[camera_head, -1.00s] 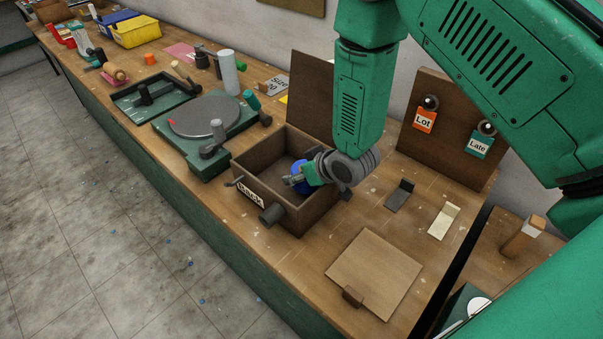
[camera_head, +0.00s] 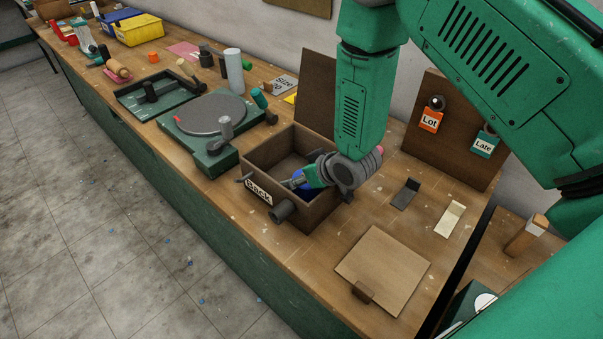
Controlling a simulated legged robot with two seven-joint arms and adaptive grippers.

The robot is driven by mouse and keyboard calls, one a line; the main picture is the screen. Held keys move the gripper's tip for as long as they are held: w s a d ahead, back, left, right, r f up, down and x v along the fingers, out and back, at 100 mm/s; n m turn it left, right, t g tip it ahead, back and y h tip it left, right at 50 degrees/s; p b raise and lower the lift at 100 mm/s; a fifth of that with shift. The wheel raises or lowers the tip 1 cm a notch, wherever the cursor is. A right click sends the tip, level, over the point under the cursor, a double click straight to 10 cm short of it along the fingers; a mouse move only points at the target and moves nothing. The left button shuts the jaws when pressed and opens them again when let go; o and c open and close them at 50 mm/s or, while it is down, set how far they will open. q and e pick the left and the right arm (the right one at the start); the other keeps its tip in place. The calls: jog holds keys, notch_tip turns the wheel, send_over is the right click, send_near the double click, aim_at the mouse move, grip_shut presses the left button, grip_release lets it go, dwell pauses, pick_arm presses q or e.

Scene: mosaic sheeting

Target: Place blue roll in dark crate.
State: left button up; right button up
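The dark crate (camera_head: 314,218) is an open brown box on the bench, with a "Back" label on its front wall. My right gripper (camera_head: 299,182) comes in from the right and reaches down into the crate's opening. It looks shut on the blue roll (camera_head: 308,190), whose blue shows around the fingers, mostly hidden by them. The roll is inside the crate's rim; I cannot tell whether it touches the floor. My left gripper is not in view.
A brown upright panel (camera_head: 318,92) stands behind the crate. A turntable (camera_head: 208,113) is to its left. A flat board (camera_head: 383,270) and small brackets (camera_head: 405,193) lie to its right. A tag panel (camera_head: 455,140) stands at the right back.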

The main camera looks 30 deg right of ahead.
jog(key=shift+s+d, duration=0.1)
jog(key=shift+s, duration=0.3)
jog(key=v, duration=1.2)
jog(key=shift+r, duration=0.5)
jog(key=shift+w+d+f, duration=0.1)
jog(key=shift+w+d, duration=0.05)
jog(key=shift+d, duration=0.05)
